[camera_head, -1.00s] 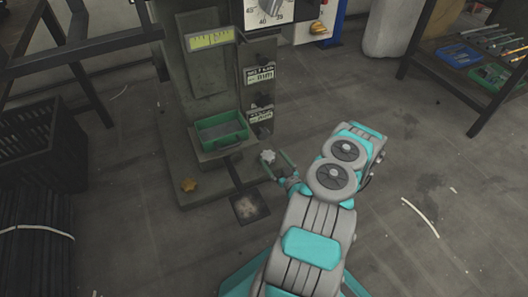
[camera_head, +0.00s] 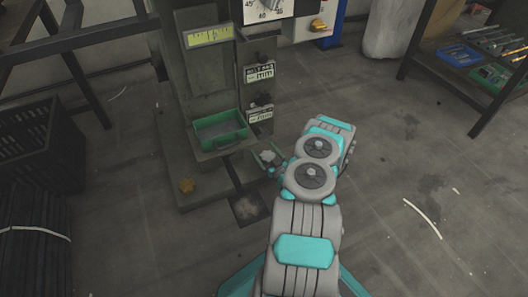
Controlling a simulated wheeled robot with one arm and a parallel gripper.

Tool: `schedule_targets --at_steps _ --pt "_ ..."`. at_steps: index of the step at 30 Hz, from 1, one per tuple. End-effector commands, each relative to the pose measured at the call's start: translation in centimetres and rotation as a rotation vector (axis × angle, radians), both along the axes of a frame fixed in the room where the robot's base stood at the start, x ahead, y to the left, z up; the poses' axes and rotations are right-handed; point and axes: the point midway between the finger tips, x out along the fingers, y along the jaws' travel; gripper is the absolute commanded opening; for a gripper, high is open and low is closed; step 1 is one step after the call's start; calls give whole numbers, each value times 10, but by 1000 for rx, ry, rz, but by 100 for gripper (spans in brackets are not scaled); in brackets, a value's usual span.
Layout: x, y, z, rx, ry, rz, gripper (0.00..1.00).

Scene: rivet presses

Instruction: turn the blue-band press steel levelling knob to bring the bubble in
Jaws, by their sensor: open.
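The press (camera_head: 200,90) is a dark grey upright machine at the upper middle. A yellow-green level vial (camera_head: 209,36) with dark marks is on its upper front; the bubble is too small to make out. The steel levelling knob (camera_head: 267,156) is a pale lobed knob at the right of the press base. My gripper (camera_head: 267,158) is at this knob, with its open fingers on either side of it. Whether the fingers touch the knob cannot be told.
A green tray (camera_head: 221,145) sits on the press, left of my gripper. A blue upright strip (camera_head: 333,25) stands at the top. A dark crate (camera_head: 38,140) is at the left, a tool bench (camera_head: 480,70) at the right. The floor right of my arm is mostly clear.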

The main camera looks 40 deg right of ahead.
Motion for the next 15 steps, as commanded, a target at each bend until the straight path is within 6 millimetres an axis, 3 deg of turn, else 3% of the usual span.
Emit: schedule_targets --at_steps 2,15 --pt "0 0 0 0 0 0 100" --pt "0 0 0 -1 0 1 50"
